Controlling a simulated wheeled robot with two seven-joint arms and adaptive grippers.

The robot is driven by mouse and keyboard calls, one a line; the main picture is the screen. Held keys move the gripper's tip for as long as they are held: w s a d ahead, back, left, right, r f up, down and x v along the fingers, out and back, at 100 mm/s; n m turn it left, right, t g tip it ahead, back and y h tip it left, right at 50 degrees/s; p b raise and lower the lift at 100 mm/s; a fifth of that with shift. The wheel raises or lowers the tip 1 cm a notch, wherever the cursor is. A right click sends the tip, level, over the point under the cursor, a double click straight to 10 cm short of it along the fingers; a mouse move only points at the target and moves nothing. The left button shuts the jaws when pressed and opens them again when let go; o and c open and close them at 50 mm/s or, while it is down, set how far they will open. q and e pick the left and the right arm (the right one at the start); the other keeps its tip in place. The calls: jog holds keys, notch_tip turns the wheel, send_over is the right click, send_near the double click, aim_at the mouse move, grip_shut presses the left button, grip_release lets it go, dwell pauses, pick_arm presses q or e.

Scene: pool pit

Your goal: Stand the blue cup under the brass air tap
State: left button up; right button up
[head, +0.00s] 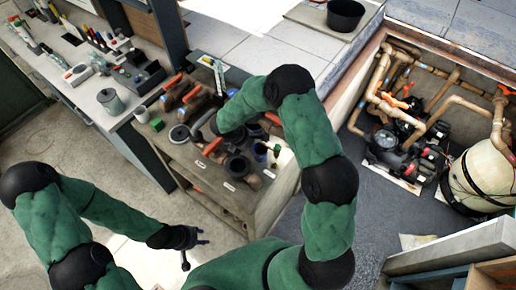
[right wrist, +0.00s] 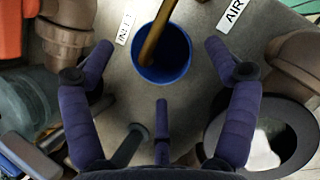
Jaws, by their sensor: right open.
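The blue cup (right wrist: 178,68) stands upright on the grey bench top, its open mouth facing my right wrist camera. A brass pipe (right wrist: 157,35), likely the tap's spout, crosses over its mouth. In the head view the blue cup (head: 260,149) stands beside a small brass tap with a green handle (head: 276,150). My right gripper (right wrist: 158,50) is open and empty, its purple fingers spread on either side of the cup, apart from it. In the head view its fingers are hard to make out. My left gripper (head: 194,243) is open and empty above the floor, away from the bench.
An "AIR" label (right wrist: 233,13) and an "INLET" label (right wrist: 130,22) lie near the cup. A black ring fitting (right wrist: 302,132) and brown pipe fittings crowd close by. The bench (head: 205,182) holds several valves. A pump pit (head: 385,155) lies to the right.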

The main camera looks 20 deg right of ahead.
jog(key=v, duration=0.9)
jog(key=shift+a, duration=0.15)
jog(key=shift+r, duration=0.1)
